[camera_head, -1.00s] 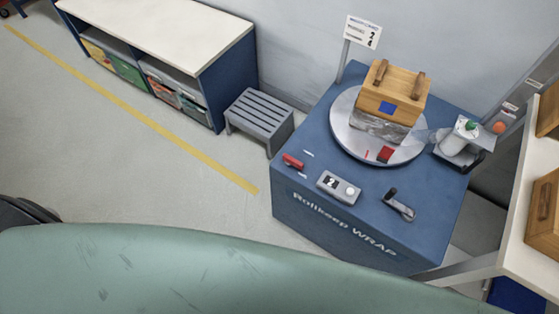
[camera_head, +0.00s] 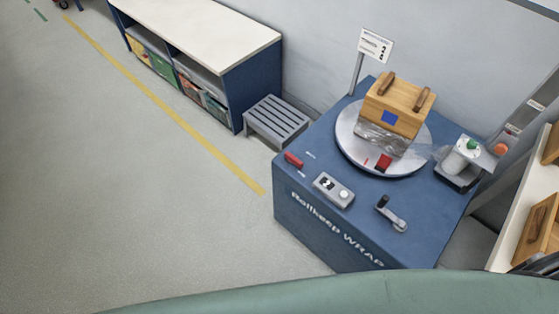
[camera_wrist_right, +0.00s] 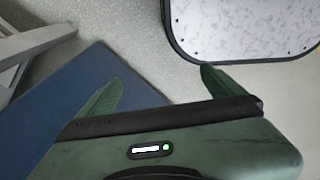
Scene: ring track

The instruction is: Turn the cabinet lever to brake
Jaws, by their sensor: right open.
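The blue wrap cabinet (camera_head: 325,228) marked "Rollkeep WRAP" stands right of centre in the head view. A grey lever with a black knob (camera_head: 392,213) sits on its top near the front right. A small red handle (camera_head: 294,160) sits at the top's left edge. I cannot read any brake marking. A grey control box (camera_head: 334,190) with a white button lies between them. My right gripper (camera_wrist_right: 161,80) is open and empty in the right wrist view, over grey floor, with a blue surface at left. Neither gripper shows in the head view.
A round turntable (camera_head: 350,140) on the cabinet carries a wooden crate (camera_head: 400,103) with a film-wrapped lower part. A grey step stool (camera_head: 276,121) and a white-topped shelf unit (camera_head: 205,30) stand left. Open floor lies front left. A white shelf (camera_head: 508,240) with crates stands right.

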